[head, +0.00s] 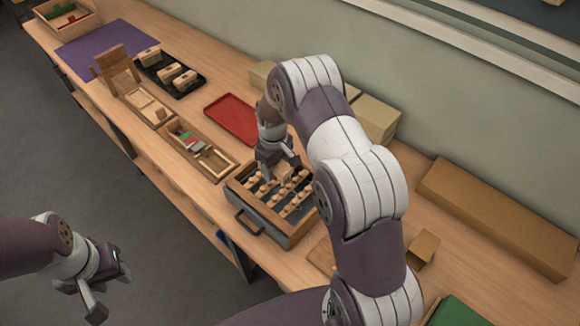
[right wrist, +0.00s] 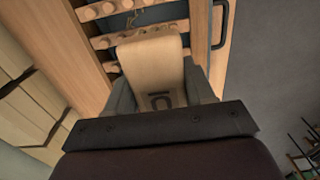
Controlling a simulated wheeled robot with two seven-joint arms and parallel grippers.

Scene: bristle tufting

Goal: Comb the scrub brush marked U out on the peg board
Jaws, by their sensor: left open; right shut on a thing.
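The scrub brush (right wrist: 152,65) is a pale wooden block with a dark mark that looks like a U, partly cut off by my gripper's body. My right gripper (head: 281,166) is shut on it, one finger on each side. In the head view the brush (head: 284,172) is over the far part of the peg board (head: 244,207), a dark tray with a wooden frame and rows of round pegs. In the right wrist view the peg rows (right wrist: 140,14) lie beyond the brush; whether its bristles touch them is hidden. My left gripper (head: 103,290) is open and empty, off the table's front edge.
A black tray (head: 187,92) holds several similar wooden brushes. A red tray (head: 232,118), a wooden tray with small coloured pieces (head: 215,165) and a purple mat (head: 92,44) lie left of the board. Cardboard boxes (head: 490,215) line the wall.

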